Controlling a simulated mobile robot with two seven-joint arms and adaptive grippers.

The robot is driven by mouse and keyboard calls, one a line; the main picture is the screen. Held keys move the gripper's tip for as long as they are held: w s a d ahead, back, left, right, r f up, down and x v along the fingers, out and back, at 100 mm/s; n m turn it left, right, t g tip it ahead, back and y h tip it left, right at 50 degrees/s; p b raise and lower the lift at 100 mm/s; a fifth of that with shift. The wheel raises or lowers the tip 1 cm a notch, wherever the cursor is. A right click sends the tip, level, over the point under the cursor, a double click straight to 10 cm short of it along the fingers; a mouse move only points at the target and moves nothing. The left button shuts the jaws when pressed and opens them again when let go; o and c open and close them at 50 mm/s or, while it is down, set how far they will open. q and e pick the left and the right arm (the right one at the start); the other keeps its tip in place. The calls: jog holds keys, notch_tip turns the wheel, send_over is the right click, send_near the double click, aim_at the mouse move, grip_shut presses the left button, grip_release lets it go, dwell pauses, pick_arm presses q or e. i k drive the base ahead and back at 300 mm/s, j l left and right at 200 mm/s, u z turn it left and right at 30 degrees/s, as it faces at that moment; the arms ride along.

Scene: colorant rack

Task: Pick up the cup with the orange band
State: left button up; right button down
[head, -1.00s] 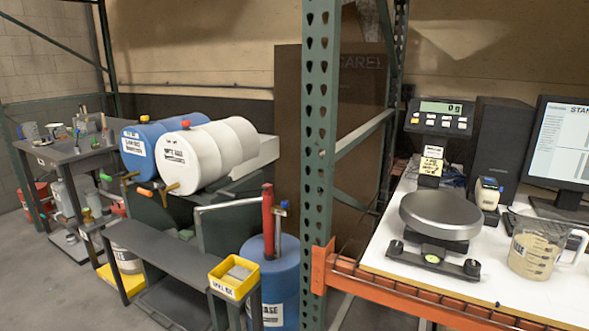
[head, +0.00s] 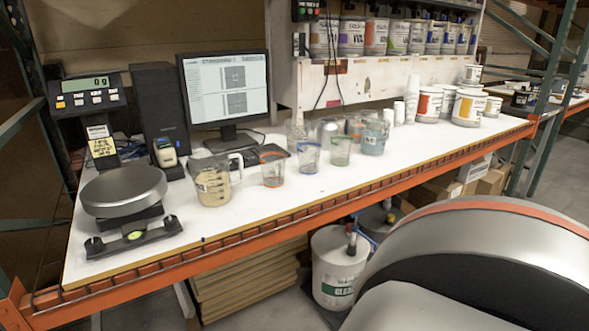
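Neither of my grippers shows in the head view.
A scale (head: 125,190) stands on the bench's left end, with a monitor (head: 225,88) behind the jug. White paint tubs (head: 468,107) stand at the right. The bench (head: 300,200) is bare in front of the cups. An orange beam (head: 400,185) edges it.

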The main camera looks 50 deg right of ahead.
aim_at(272, 163)
jog(key=z, duration=1.6)
jog(key=i+l, duration=0.15)
jog(key=i+z, duration=0.05)
